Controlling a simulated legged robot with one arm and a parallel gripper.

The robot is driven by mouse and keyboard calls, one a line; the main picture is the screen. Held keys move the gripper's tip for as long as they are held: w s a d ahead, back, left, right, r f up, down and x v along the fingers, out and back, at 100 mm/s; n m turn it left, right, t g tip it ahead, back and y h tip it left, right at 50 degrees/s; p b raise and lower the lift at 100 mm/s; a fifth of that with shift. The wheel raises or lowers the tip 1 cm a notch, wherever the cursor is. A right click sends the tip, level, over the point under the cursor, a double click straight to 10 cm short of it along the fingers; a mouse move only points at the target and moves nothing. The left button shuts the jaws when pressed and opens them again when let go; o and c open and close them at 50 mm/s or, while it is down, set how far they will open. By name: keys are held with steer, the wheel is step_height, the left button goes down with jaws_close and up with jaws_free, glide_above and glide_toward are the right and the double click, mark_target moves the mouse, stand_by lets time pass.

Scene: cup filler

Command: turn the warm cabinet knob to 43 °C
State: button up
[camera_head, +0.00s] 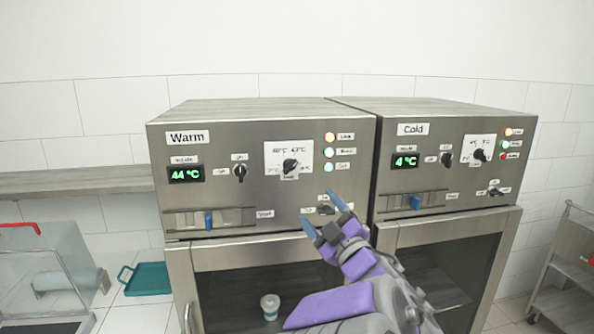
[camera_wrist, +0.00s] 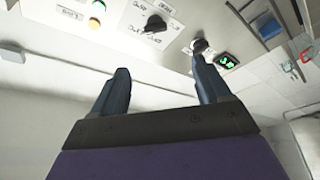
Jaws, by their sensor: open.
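The warm cabinet (camera_head: 270,110) stands at the left in the head view, its green display (camera_head: 186,174) reading 44 °C. Its dark temperature knob (camera_head: 290,166) sits on a white dial plate (camera_head: 274,150); its exact pointer setting is too small to tell. In the wrist view, the knob (camera_wrist: 155,24) and plate appear turned around at the top. My gripper (camera_head: 315,204) is open and empty, below and right of the knob and apart from it. Its two blue fingers also show in the wrist view (camera_wrist: 160,74), with nothing between them.
The cold cabinet (camera_head: 455,112) adjoins on the right, with display 4 °C. A small switch (camera_head: 325,210) sits by my fingers; another (camera_head: 239,172) is left of the dial. A blue slider (camera_head: 208,220) is lower left. A cup (camera_head: 270,306) stands inside the warm cabinet.

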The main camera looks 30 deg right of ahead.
steer(key=w+d+r+p, duration=0.1)
steer(key=w+d+p, duration=0.1)
steer(key=w+p, duration=0.25)
steer(key=p, duration=0.3)
glide_toward(290, 169)
steer(key=w, duration=0.4)
steer(key=w+d+r, duration=0.1)
steer(key=w, duration=0.1)
steer(key=w+r, duration=0.1)
steer(key=w, duration=0.1)
steer(key=shift+d+p, duration=0.15)
steer(key=shift+p, duration=0.15)
steer(key=shift+w+a+r, duration=0.2)
steer(key=shift+w+a, duration=0.05)
steer(key=shift+w, duration=0.15)
steer(key=shift+w+a, duration=0.1)
steer(key=shift+a, duration=0.25)
